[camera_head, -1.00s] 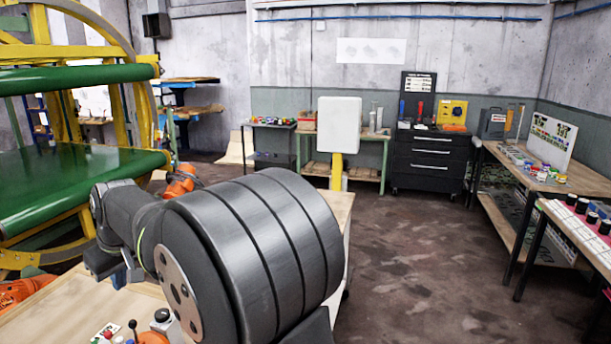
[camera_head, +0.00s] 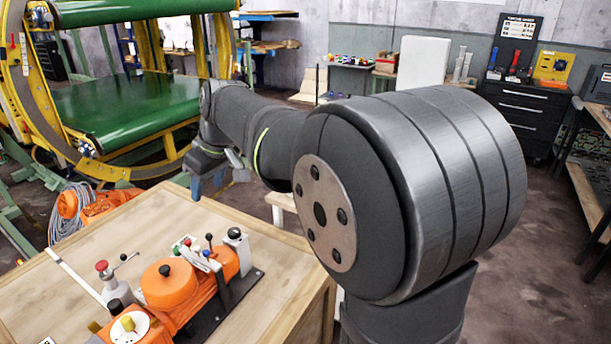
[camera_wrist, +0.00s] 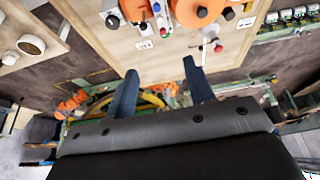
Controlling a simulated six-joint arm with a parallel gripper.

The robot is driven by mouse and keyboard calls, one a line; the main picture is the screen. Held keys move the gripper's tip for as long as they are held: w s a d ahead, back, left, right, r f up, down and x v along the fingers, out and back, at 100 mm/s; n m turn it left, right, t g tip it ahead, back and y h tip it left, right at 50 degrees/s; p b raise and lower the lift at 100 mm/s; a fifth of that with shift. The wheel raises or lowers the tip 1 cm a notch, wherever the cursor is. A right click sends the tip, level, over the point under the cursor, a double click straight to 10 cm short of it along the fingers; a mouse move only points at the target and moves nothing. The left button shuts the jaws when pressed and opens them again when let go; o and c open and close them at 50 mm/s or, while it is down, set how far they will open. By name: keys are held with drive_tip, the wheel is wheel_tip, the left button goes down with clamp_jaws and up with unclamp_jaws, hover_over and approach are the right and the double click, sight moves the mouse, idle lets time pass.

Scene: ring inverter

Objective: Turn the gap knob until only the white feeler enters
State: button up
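An orange device (camera_head: 171,282) with rounded housings and black knobs stands on a dark base on the wooden bench (camera_head: 130,232). A yellow knob (camera_head: 128,323) on a white dial is at its near left; I cannot tell whether this is the gap knob. Small blue, red and white parts (camera_head: 206,252) sit on the device; I cannot tell which is the white feeler. My gripper (camera_wrist: 159,75) is open and empty. Its blue fingers are apart, and in the head view it is above the bench's far edge, clear of the device.
A red-topped post (camera_head: 103,267) with a lever stands left of the device. A grey-and-black fixture (camera_head: 238,240) is at its right.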

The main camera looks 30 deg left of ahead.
drive_tip(key=o, duration=1)
drive_tip(key=x, duration=0.4)
drive_tip(key=shift+o, duration=0.2)
drive_tip(key=x, duration=0.6)
drive_tip(key=v, duration=1)
drive_tip(key=shift+c, duration=0.4)
